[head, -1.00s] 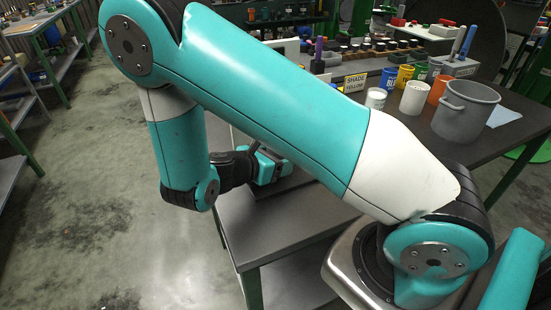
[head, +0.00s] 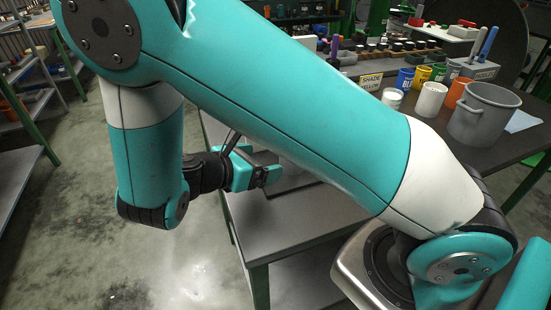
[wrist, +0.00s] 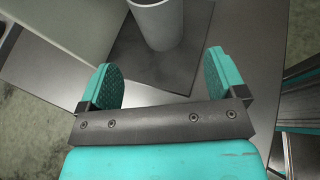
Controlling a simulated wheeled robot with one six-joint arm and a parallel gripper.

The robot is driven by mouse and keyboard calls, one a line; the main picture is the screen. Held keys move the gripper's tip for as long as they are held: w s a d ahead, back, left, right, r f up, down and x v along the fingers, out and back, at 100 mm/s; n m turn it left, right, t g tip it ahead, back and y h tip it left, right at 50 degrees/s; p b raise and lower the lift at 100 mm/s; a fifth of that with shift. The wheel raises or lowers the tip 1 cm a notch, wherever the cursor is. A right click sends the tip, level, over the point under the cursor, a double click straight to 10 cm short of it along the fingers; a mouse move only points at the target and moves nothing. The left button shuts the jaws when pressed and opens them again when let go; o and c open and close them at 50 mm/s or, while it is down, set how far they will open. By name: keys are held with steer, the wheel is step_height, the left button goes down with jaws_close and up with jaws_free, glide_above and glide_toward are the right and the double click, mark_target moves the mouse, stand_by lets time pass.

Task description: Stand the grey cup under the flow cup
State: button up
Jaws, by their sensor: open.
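A light grey cylindrical cup (wrist: 157,22) stands upright on a dark square plate (wrist: 165,68) at the top of the wrist view, its upper end cut off by the frame. My gripper (wrist: 163,80) is open and empty, its two teal fingers spread apart. The cup is beyond the fingertips, roughly centred between them and apart from them. In the head view my gripper (head: 272,174) is at the table's left edge, and my arm hides what stands beyond it. I cannot make out the flow cup in either view.
A large grey bucket (head: 483,113), a white cup (head: 431,100), an orange cup (head: 457,93) and a blue cup (head: 405,78) stand at the right of the table. A pale panel (wrist: 60,30) rises left of the cup. Bare floor lies left of the table.

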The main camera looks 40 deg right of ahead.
steer(key=s+a+r+m+y+p, duration=0.1)
steer(key=s+a+r+m+y, duration=0.4)
steer(key=s+r+y, duration=0.3)
steer(key=s+a+r+m+g+y, duration=0.1)
steer(key=s+a+r+m+y, duration=0.5)
steer(key=s+r+m+y, duration=0.1)
steer(key=shift+s+r+g+y+p, duration=0.4)
steer(key=shift+r+y, duration=0.25)
steer(key=shift+y, duration=0.65)
